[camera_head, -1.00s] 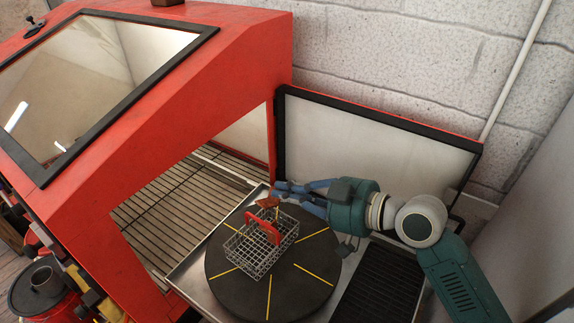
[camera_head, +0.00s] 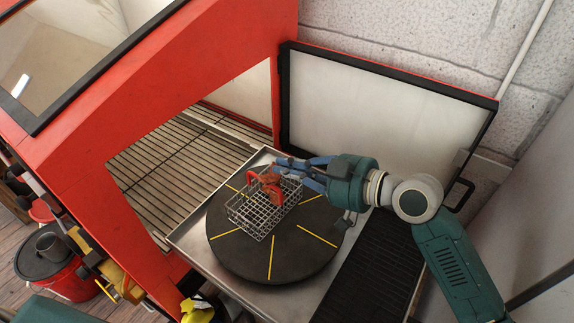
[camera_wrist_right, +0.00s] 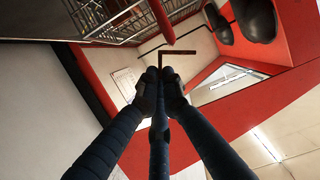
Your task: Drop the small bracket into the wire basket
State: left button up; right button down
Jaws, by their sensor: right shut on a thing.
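The wire basket (camera_head: 258,220) stands on a black turntable, with its red handle (camera_head: 277,192) upright. The small bracket (camera_head: 268,174) is rusty brown, held over the far end of the basket, close to the handle and partly overlapping it in the head view. I cannot tell whether they touch. My right gripper (camera_head: 290,168) reaches in from the right and is shut on the bracket. In the right wrist view, the gripper's fingertips (camera_wrist_right: 160,76) are together, with a dark L-shaped bracket (camera_wrist_right: 205,52) just beyond them. My left gripper is not in view.
The turntable (camera_head: 250,262) sits on a metal tray in front of the red cabinet (camera_head: 85,150) and its slatted floor (camera_head: 170,170). An open door panel (camera_head: 380,110) stands behind my right arm. A red bucket (camera_head: 70,285) is at lower left.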

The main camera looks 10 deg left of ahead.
jog(key=c, duration=1.9)
grip_release()
jog(key=shift+o, duration=0.2)
jog(key=v, duration=0.7)
jog(key=shift+d, duration=0.25)
jog(key=shift+s, duration=0.1)
